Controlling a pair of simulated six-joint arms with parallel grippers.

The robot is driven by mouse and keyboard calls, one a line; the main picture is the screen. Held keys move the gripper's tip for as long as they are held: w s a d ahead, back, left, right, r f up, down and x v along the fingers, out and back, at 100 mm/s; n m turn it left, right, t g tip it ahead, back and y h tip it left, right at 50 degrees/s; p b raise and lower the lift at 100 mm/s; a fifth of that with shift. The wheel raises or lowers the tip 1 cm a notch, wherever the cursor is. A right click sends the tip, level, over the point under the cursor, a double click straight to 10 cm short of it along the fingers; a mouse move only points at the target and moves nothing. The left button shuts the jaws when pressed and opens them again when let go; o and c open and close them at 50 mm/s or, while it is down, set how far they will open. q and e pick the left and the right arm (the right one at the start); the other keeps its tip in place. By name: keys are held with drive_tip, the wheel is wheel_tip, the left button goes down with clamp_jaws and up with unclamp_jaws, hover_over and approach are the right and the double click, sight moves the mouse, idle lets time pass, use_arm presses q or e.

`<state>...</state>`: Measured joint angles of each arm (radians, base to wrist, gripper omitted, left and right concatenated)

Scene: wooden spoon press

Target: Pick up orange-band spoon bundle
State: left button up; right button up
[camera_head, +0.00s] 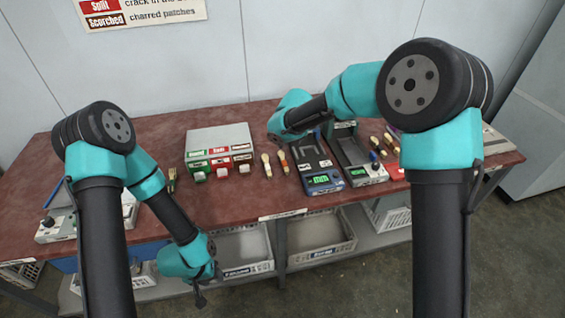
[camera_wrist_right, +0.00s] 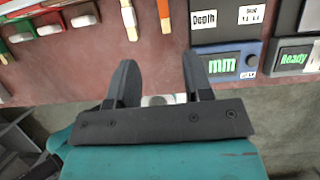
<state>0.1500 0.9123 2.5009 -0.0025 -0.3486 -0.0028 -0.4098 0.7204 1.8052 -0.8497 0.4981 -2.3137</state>
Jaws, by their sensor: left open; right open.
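Two slim wooden spoon pieces lie side by side on the red-brown bench: a pale one (camera_head: 267,166) and one with an orange part (camera_head: 283,161). The orange one, which looks like the orange-banded bundle, also shows at the top of the right wrist view (camera_wrist_right: 164,10), beside the pale one (camera_wrist_right: 129,20). My right gripper (camera_wrist_right: 160,78) is open and empty, its fingers pointing toward these pieces but apart from them. In the head view its wrist hides its fingers. My left gripper (camera_head: 201,298) hangs low in front of the bench, open, away from the spoons.
A grey box with coloured labels (camera_head: 218,139) stands left of the spoons. A depth gauge (camera_head: 318,170) and another device (camera_head: 358,158) stand close on their right. More wooden pieces lie at left (camera_head: 171,181) and right (camera_head: 377,146). Bins (camera_head: 320,250) sit below the bench.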

hover_over(284, 161)
drive_tip(key=s, duration=0.3)
wheel_tip(284, 161, down, 11)
drive_tip(key=shift+w+f, duration=0.1)
drive_tip(key=shift+w, duration=0.05)
drive_tip(key=shift+d+x, duration=0.15)
drive_tip(key=shift+x, duration=1.15)
drive_tip(key=shift+d+x, duration=0.1)
drive_tip(key=shift+x, duration=1.2)
drive_tip(key=shift+w, duration=0.15)
clamp_jaws()
